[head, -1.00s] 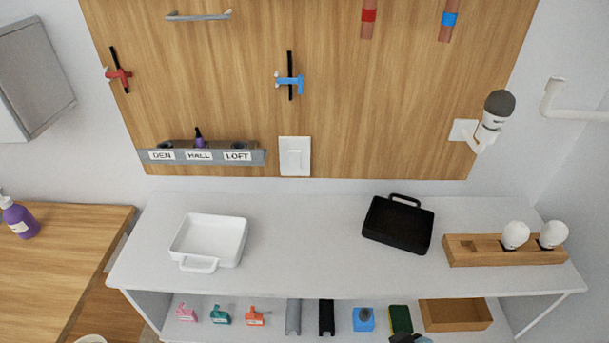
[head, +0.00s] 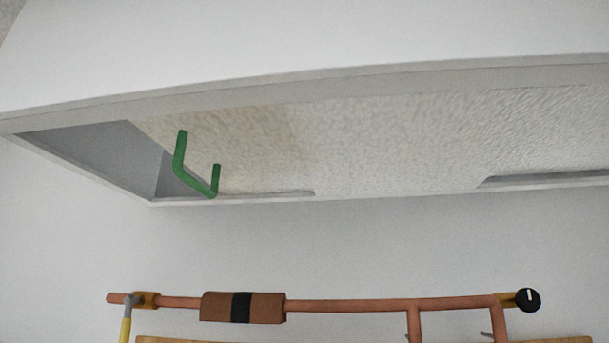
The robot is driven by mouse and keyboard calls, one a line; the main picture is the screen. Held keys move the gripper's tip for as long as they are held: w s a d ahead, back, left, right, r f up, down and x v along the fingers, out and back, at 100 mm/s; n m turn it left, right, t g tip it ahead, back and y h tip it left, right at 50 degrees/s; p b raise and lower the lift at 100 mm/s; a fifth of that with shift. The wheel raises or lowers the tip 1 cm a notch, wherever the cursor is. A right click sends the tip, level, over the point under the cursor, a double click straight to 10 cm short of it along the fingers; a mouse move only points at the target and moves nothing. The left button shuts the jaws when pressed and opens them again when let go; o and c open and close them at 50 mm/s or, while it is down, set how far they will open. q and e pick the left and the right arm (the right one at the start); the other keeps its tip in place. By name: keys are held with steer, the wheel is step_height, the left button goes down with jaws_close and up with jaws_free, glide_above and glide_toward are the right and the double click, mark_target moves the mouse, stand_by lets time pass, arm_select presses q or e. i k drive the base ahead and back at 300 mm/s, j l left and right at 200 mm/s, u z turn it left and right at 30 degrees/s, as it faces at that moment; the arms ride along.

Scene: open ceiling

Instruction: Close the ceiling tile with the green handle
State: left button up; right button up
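The ceiling tile (head: 330,135) is a pale, rough-textured panel inside a grey frame overhead. A green U-shaped handle (head: 196,178) hangs from its left end. To the left of the tile there is a dark gap (head: 100,160) in the frame, so the opening is partly uncovered. The tile's right end reaches the picture's right edge, and whether it continues beyond is hidden. Neither of my grippers shows in the head view.
The grey frame edge (head: 350,82) runs across the picture. Below it on the wall is a copper pipe (head: 370,305) with a brown wrap (head: 243,307) and a black knob (head: 528,300). The wall between pipe and frame is bare.

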mark_target(246, 150)
steer(key=l+z, duration=0.9)
